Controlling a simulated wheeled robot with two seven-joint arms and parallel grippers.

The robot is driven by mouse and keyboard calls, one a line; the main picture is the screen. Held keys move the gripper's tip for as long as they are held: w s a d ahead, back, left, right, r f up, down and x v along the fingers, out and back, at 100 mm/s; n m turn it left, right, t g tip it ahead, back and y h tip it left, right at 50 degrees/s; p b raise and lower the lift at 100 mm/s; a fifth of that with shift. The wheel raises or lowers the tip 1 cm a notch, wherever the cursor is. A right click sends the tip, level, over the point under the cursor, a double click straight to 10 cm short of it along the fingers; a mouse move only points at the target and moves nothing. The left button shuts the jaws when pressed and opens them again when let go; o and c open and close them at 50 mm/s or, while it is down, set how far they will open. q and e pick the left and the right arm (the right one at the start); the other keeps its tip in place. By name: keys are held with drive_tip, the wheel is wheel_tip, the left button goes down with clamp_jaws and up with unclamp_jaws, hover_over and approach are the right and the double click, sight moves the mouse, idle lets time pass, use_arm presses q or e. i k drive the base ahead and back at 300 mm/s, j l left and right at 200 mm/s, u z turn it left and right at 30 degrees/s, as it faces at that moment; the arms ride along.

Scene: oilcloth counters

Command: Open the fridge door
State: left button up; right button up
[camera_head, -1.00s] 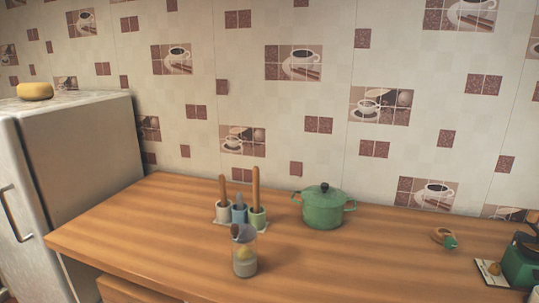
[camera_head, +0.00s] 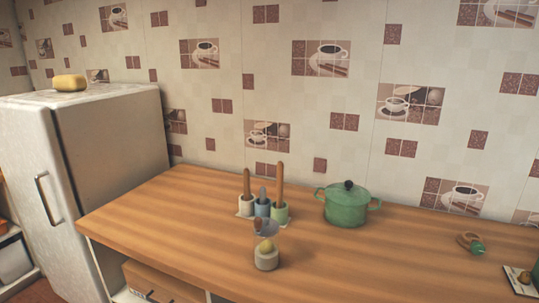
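The white fridge (camera_head: 112,145) stands at the left against the tiled wall. Its door (camera_head: 38,190) faces left and front and looks shut. Neither of my grippers shows in the head view, so nothing is seen touching the handle.
A wooden counter (camera_head: 160,215) runs right from the fridge. It bears utensils in cups (camera_head: 262,205), a green pot (camera_head: 347,206) and a small jar (camera_head: 266,258). A yellow block (camera_head: 70,82) lies on the fridge. A shelf (camera_head: 12,255) stands left of it.

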sight(33, 166)
drive_tip(key=u, duration=1.65)
drive_tip(key=i+j+u, duration=0.15)
drive_tip(key=i, duration=0.2)
drive_tip(key=i+u, duration=0.1)
drive_tip(key=i, duration=0.3)
